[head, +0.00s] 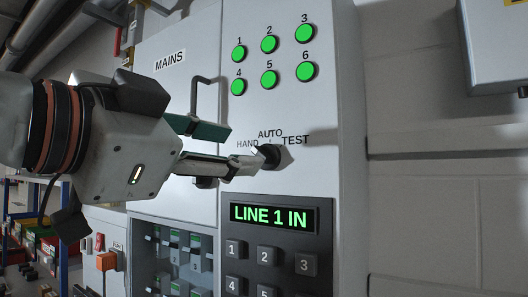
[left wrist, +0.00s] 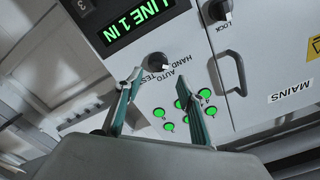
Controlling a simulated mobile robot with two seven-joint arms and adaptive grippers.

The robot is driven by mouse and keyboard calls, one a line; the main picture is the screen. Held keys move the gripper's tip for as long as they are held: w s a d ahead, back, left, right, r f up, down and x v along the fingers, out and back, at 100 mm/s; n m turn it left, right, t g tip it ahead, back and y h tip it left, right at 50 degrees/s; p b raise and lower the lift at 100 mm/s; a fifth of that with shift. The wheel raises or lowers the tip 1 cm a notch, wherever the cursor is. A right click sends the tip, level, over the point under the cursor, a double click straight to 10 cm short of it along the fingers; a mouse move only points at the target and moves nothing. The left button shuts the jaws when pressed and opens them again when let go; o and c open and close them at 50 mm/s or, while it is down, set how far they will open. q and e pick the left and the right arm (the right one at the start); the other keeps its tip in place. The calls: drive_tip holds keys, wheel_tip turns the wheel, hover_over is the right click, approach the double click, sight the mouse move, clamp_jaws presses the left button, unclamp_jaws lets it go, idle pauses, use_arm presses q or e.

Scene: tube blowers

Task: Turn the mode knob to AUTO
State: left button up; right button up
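The black mode knob (head: 269,155) is on the grey cabinet front, below the labels HAND, AUTO and TEST. A pale mark shows on its HAND side in the head view, but its exact setting is hard to read. My left gripper (head: 245,148) comes in from the left with its fingers spread. One fingertip is close to the knob's left side and overlaps it in view; I cannot tell whether they touch. In the left wrist view, the knob (left wrist: 158,63) lies beyond the gap between the open fingers (left wrist: 158,86). My right gripper is not in view.
Several green buttons (head: 269,44) are above the knob. A LINE 1 IN display (head: 268,214) with a keypad (head: 267,256) is below. A MAINS door with a handle (head: 194,95) and a LOCK knob (left wrist: 219,11) are beside it. A wall box (head: 495,45) hangs at right.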

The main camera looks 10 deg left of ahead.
sight(260, 150)
use_arm(q)
drive_tip(key=shift+p+x, duration=0.3)
drive_tip(key=shift+x, duration=3.05)
drive_tip(key=c, duration=0.9)
drive_tip(key=shift+r, duration=0.1)
